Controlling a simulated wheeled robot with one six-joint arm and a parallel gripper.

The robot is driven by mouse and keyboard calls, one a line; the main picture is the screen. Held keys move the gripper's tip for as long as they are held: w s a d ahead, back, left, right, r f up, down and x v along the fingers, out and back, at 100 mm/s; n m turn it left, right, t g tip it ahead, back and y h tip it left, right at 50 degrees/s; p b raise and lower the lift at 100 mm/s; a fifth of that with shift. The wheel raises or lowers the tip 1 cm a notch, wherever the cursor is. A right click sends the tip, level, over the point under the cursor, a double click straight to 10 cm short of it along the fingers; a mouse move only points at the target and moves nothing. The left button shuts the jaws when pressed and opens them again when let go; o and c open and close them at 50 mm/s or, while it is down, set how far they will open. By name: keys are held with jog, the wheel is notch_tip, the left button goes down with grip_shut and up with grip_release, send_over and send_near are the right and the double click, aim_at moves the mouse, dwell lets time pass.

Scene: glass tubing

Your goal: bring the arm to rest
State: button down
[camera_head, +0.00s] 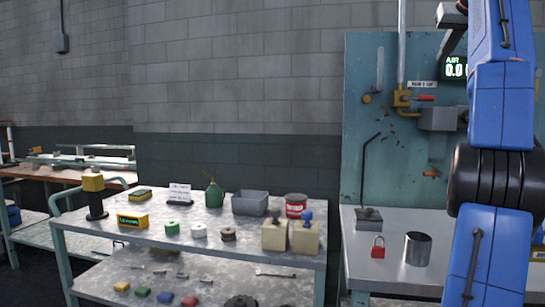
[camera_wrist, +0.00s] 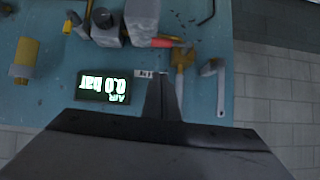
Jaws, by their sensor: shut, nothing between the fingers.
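My arm stands folded upright on the right side of the head view, in front of the teal panel (camera_head: 375,140). My gripper (camera_wrist: 161,78) shows in the wrist view as a dark narrow pair of fingers pressed together, with nothing between them. It points at the teal panel, which appears upside down there. The fingers look apart from the panel, though the gap is hard to judge. In the head view the fingers cannot be made out clearly.
Below, a bench holds a red padlock (camera_head: 378,247) and a metal cylinder (camera_head: 417,249). A cart (camera_head: 150,236) on the left carries small items.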

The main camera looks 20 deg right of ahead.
jog(key=w+a+f+n+y, duration=0.1)
jog(key=w+a+f, duration=0.1)
jog(key=a+f, duration=0.5)
jog(key=w+a+f+y, duration=0.2)
jog(key=w+a+f, duration=0.15)
jog(key=a, duration=0.55)
jog(key=s+a+f+n+g+y, duration=0.15)
jog(key=s+a+f, duration=0.25)
jog(key=a+f, duration=1.05)
jog(key=s+a+f+n+g, duration=0.1)
jog(key=s+a+f, duration=0.4)
jog(key=f, duration=0.9)
jog(key=s+a+f+n+g, duration=0.1)
jog(key=s+a+f, duration=0.4)
jog(key=s+f, duration=0.4)
jog(key=s+a+f+n+g, duration=0.1)
jog(key=s+a+f, duration=0.4)
jog(key=f, duration=1.3)
jog(key=s+n+y, duration=0.1)
jog(key=s, duration=0.2)
jog(key=shift+f, duration=0.4)
jog(key=shift+g, duration=0.25)
